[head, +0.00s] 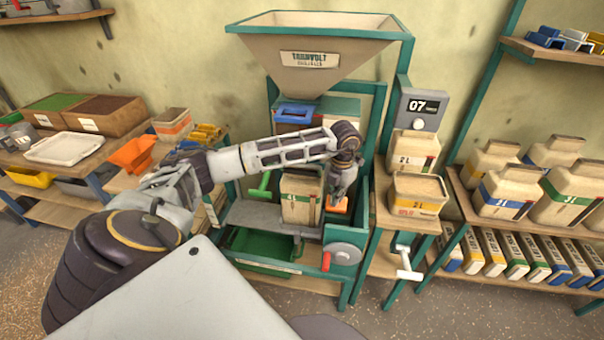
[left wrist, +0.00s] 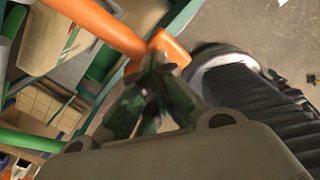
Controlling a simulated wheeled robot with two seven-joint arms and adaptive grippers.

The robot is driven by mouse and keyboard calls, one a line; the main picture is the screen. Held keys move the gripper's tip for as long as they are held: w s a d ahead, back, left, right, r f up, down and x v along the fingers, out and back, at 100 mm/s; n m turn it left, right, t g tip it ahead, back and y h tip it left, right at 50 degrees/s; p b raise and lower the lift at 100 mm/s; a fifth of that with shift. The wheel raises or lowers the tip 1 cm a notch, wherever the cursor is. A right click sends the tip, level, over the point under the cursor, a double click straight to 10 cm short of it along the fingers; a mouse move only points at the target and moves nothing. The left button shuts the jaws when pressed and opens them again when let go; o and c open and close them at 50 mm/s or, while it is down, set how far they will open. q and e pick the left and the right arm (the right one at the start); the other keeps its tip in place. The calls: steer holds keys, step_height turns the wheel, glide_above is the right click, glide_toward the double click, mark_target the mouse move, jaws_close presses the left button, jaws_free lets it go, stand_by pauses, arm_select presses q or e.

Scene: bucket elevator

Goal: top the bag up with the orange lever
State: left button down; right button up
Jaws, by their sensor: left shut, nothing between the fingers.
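A tan bag (head: 301,196) stands on the grey shelf under the hopper. The orange lever's end (head: 337,204) shows just right of the bag, partly behind my left gripper. My left gripper (head: 334,201) points down at the lever and is shut with nothing between its fingers. In the left wrist view the orange lever (left wrist: 115,27) runs in from the top left. Its block-like end (left wrist: 170,48) lies just past the shut fingertips (left wrist: 152,75); I cannot tell whether they touch. My right gripper is not in view.
A large hopper (head: 312,40) with a green frame stands above the bag. A green lever (head: 261,186) is left of the bag, and a red-handled crank wheel (head: 342,254) below right. A green tray (head: 262,246) is underneath. Shelves with filled bags (head: 505,195) stand at right.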

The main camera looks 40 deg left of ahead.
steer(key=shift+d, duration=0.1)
arm_select(q)
steer(key=shift+r+p, duration=1.15)
steer(key=shift+r, duration=0.7)
step_height(320, 180, up, 5)
steer(key=p, duration=0.3)
steer(key=shift+r, duration=0.15)
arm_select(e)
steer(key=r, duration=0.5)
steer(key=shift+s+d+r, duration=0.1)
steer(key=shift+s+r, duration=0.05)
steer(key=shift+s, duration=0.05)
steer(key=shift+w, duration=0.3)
